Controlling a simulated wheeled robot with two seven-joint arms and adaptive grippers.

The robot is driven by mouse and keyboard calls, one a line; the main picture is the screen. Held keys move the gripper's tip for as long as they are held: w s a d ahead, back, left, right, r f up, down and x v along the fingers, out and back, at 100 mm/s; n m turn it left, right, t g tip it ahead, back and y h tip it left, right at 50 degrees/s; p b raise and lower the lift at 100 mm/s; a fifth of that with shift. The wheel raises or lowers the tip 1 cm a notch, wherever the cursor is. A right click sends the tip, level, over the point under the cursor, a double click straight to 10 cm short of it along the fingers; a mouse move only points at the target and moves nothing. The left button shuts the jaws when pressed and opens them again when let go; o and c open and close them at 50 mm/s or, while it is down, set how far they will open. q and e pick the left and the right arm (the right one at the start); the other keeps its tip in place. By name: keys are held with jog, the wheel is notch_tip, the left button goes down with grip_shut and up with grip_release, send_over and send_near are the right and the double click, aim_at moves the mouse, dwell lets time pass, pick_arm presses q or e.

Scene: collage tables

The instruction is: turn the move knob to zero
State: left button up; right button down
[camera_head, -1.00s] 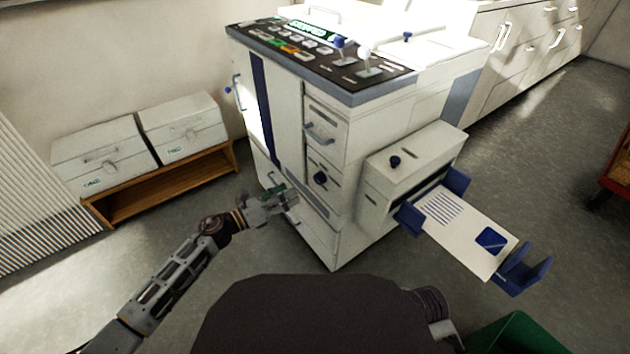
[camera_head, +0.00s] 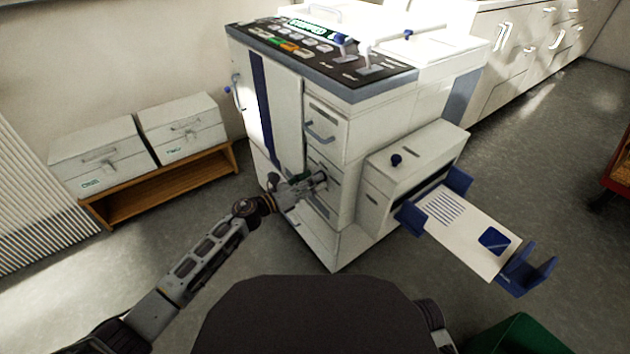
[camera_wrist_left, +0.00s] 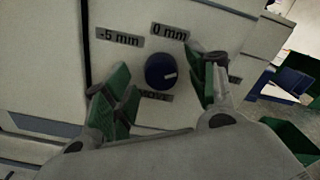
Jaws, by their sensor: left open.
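The move knob (camera_wrist_left: 160,70) is a round dark blue dial on the front panel of the white machine (camera_head: 344,128). Its white mark points to the right, slightly downward in the left wrist view, away from the "0 mm" label (camera_wrist_left: 170,32) above it. A "-5 mm" label (camera_wrist_left: 118,37) is at upper left; a label below is partly readable as "MOVE". My left gripper (camera_head: 316,184) is open in front of the panel, its green-padded fingers (camera_wrist_left: 163,84) on either side of the knob, apart from it. In the head view the gripper hides the knob.
A drawer handle (camera_head: 320,132) sits above the knob. An output tray with a printed sheet (camera_head: 465,232) juts out at right. Two white boxes (camera_head: 103,157) stand on a low wooden shelf (camera_head: 165,190) at left. Open floor lies between shelf and machine.

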pick_arm(q)
jog(key=shift+w+d, duration=0.4)
jog(key=shift+d, duration=0.2)
jog(key=c, duration=1)
